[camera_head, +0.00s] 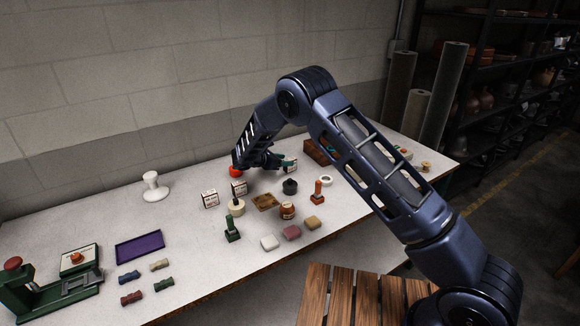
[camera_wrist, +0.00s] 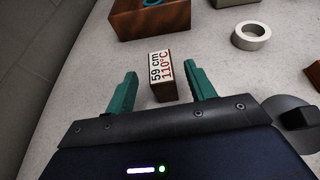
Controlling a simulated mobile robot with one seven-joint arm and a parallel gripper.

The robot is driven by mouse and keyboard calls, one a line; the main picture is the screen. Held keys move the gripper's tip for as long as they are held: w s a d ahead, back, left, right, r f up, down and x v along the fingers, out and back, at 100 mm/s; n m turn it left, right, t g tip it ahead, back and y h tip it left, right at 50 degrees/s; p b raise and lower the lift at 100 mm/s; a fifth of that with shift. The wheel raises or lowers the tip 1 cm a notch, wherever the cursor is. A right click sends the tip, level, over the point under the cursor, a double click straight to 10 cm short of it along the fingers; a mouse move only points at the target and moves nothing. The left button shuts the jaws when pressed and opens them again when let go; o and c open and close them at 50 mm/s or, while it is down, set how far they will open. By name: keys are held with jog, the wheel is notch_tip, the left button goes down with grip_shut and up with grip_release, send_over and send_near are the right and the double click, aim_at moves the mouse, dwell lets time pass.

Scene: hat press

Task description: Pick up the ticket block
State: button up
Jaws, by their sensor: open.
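The ticket block (camera_wrist: 161,76) is a small dark brown block with a white label reading "59 cm" and "110°C". In the wrist view it stands between the two green fingers, with a visible gap on either side. In the head view the ticket block (camera_head: 291,166) shows partly behind my gripper (camera_head: 280,162). My gripper also shows in the wrist view (camera_wrist: 160,90); it is open and holds nothing. Two similar labelled blocks stand farther left, one block (camera_head: 211,199) and another block (camera_head: 239,188).
A wooden box (camera_wrist: 185,18) stands just beyond the block, and a white ring (camera_wrist: 251,36) lies to its right. A red round object (camera_head: 235,171) is beside my gripper in the head view.

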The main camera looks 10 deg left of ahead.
aim_at(290, 159)
jog(key=shift+x, duration=1.95)
jog(key=shift+f, duration=0.1)
jog(key=c, duration=1.1)
jog(key=shift+o, duration=0.2)
